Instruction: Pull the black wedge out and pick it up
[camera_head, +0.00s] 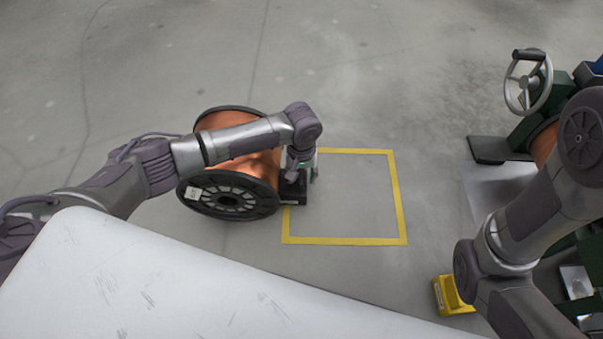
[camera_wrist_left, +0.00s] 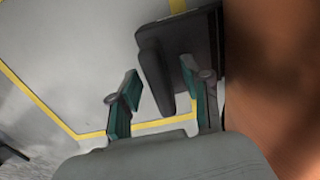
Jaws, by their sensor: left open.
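The black wedge (camera_head: 294,190) sits on the floor against the right side of the copper spool (camera_head: 262,165), at the left edge of the yellow floor square. In the left wrist view the wedge (camera_wrist_left: 206,45) has an upright black handle (camera_wrist_left: 152,72). My left gripper (camera_head: 301,166) is just above the wedge, pointing down. In the wrist view its open fingers (camera_wrist_left: 158,82) stand on either side of the handle, with a gap on the left; contact on the right is unclear. The spool fills the wrist view's right side. My right gripper is out of view; only its arm shows.
A yellow-taped square (camera_head: 400,200) marks clear floor right of the wedge. A yellow block (camera_head: 452,296) lies at lower right. A green machine with a handwheel (camera_head: 527,82) stands at right. A pale flat surface (camera_head: 150,275) fills the lower left.

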